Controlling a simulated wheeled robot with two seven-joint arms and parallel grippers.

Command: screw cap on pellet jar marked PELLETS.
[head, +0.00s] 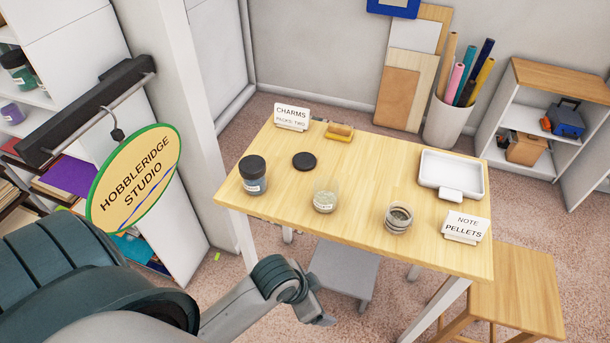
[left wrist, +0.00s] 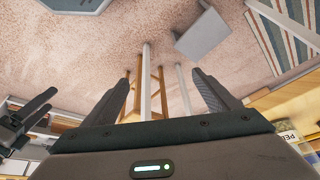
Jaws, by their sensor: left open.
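A round black cap (head: 304,161) lies loose on the wooden table (head: 365,178). Three jars stand there: one with a dark lid on (head: 252,168), an uncapped clear jar with pale contents (head: 325,200), and an uncapped jar with darker contents (head: 398,218) at right. Their labels are too small to read. A dark pronged shape there looks like my right gripper (left wrist: 32,112).
A white tray (head: 452,173), a CHARMS card (head: 292,116) and a yellow-and-wood item (head: 340,132) are on the table. A wooden stool (head: 510,295) stands at right, a grey step stool (head: 342,270) underneath.

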